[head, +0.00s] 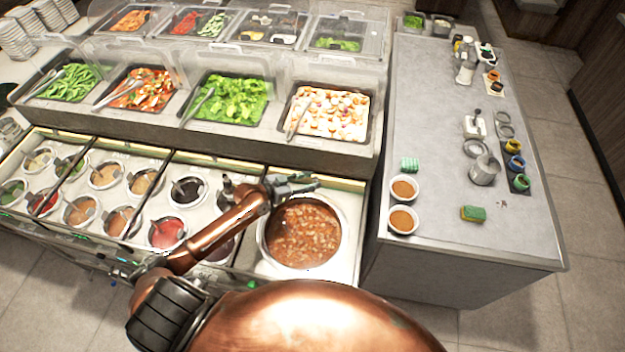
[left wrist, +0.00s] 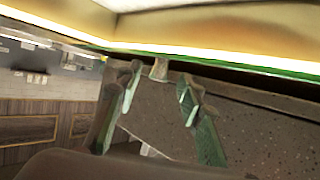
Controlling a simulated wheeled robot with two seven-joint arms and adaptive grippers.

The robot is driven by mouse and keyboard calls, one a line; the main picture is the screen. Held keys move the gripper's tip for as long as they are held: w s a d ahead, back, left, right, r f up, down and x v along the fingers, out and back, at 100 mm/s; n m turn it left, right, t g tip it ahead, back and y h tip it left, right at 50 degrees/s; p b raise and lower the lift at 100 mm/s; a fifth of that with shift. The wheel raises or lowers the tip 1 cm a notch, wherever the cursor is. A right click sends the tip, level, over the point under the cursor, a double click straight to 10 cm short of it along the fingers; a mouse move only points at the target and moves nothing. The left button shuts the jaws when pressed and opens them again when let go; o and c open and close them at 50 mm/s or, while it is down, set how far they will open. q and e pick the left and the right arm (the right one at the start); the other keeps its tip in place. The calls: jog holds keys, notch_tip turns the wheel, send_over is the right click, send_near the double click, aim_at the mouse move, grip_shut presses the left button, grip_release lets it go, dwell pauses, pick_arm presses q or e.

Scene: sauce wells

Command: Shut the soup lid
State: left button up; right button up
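The soup well (head: 303,235) is round, uncovered and full of brown chunky soup at the right end of the sauce counter. I cannot make out a separate lid in either view. My left gripper (head: 300,183) is over the back rim of the well, below the lit strip (head: 335,184). In the left wrist view its two fingers (left wrist: 160,85) are apart. A small pale tab (left wrist: 158,70) shows between the fingertips under the lit edge (left wrist: 215,58); I cannot tell whether it is touched. My right gripper is not in view.
Several sauce wells (head: 104,175) lie left of the soup. Food trays under clear covers, including leafy greens (head: 231,98) and a pale chopped mix (head: 327,112), stand behind. A grey side counter (head: 430,130) at right holds bowls (head: 403,220), a sponge (head: 473,213) and a metal pitcher (head: 485,170).

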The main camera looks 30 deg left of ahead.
pick_arm(q)
jog(key=shift+w+d+f, duration=0.3)
jog(key=shift+w+d, duration=0.05)
jog(key=shift+w, duration=0.05)
grip_shut()
dwell(0.5)
